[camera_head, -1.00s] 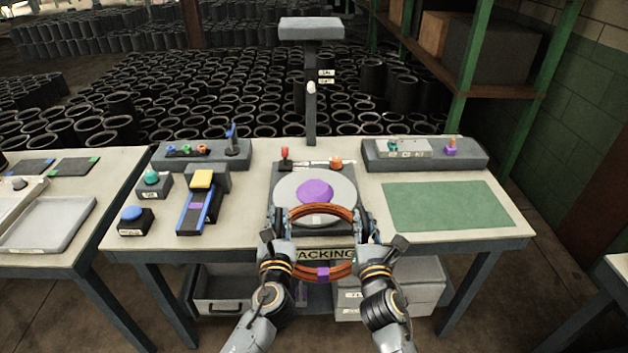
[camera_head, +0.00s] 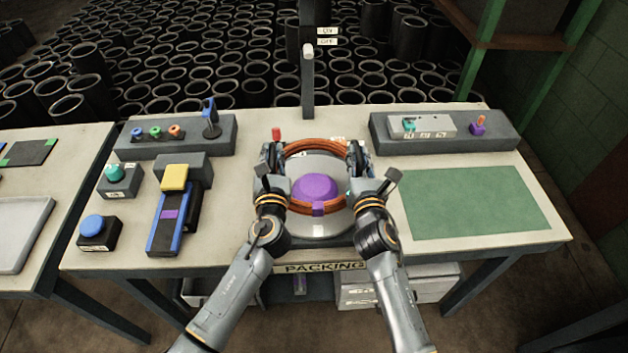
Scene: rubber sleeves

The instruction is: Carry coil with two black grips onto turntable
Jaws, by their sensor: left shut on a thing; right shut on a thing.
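The coil (camera_head: 313,146) is an orange-brown ring with a small purple tag (camera_head: 318,209) on its near side. It is over the turntable (camera_head: 320,229), a pale round disc with a purple hub (camera_head: 315,187) that shows through the ring. My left gripper (camera_head: 271,160) is shut on the coil's left side and my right gripper (camera_head: 357,160) on its right side. The two black grips are hidden by my grippers. I cannot tell whether the coil touches the disc.
A red knob (camera_head: 277,133) stands behind the turntable. A dark post (camera_head: 308,85) rises at the table's back. A blue-railed block with a yellow top (camera_head: 174,177) stands at left. A green mat (camera_head: 475,202) lies clear at right, before a grey console (camera_head: 385,132).

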